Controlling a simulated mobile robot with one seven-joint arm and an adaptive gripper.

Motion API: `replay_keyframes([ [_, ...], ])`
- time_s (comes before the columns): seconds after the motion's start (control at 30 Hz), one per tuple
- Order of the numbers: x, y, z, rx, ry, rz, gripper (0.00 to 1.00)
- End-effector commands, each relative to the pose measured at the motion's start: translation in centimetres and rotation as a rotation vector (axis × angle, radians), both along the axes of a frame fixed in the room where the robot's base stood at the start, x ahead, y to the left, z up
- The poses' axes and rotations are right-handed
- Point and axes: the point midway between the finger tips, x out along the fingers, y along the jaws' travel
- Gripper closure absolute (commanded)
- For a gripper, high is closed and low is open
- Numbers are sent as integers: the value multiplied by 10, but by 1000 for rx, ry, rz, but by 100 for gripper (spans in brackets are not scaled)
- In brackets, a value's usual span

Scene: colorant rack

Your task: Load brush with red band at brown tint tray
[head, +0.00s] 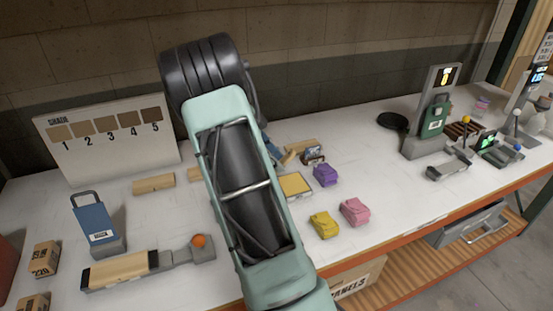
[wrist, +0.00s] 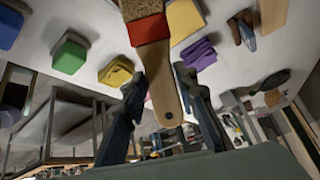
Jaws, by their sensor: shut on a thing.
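In the wrist view my gripper (wrist: 160,76) is shut on the pale wooden handle of a brush (wrist: 165,90). Its red band (wrist: 149,29) lies beyond the fingertips, with a brown ferrule or head part (wrist: 140,8) at the top edge; the brush tip is out of frame. A square yellow-tan tray (head: 294,186) lies on the white bench right of my arm in the head view. I cannot tell whether it is the brown tint tray. My arm hides the bench behind it and most of my gripper in the head view.
A green device (head: 434,118) stands right.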

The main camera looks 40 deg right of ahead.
Motion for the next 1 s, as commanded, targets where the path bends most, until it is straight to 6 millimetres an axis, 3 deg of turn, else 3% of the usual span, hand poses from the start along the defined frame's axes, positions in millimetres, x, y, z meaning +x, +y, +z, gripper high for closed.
replay_keyframes([
  [1.0,0,0,-9,0,0,0,97],
])
